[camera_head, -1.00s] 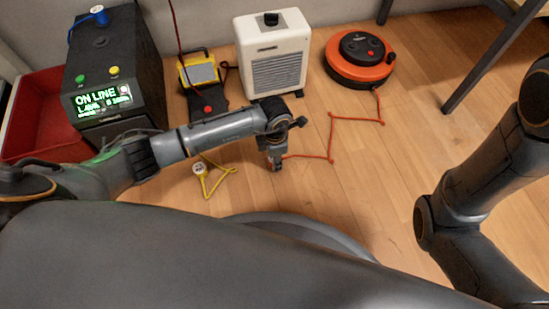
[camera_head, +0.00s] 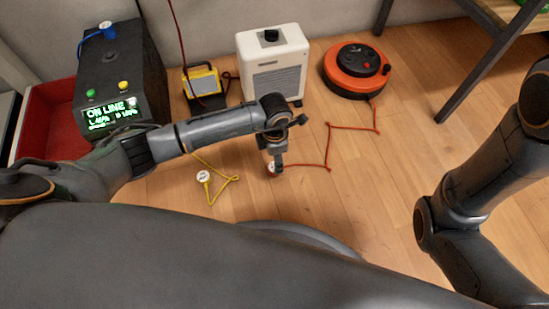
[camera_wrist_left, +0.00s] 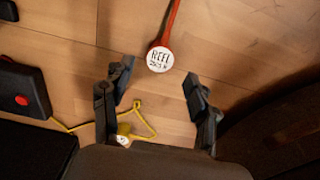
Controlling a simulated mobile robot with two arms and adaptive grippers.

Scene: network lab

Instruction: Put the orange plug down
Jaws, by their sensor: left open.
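The orange plug (camera_head: 270,168) is on or just above the wooden floor, partly hidden by my left gripper in the head view. Its round white face, lettered "REEL", shows clearly in the left wrist view (camera_wrist_left: 159,60). Its orange cord (camera_head: 328,145) runs in a zigzag to the orange and black cable reel (camera_head: 352,72). My left gripper (camera_wrist_left: 158,73) is open, its fingers spread apart on either side of the plug's line, with a gap to each side. In the head view the left gripper (camera_head: 278,166) points down beside the plug. My right gripper is out of view.
A yellow plug (camera_head: 204,176) with a yellow cord lies to the left. A white heater (camera_head: 274,75), a yellow lamp (camera_head: 201,80), a black power unit (camera_head: 122,78) and a red bin (camera_head: 45,120) stand behind. The floor to the right is clear.

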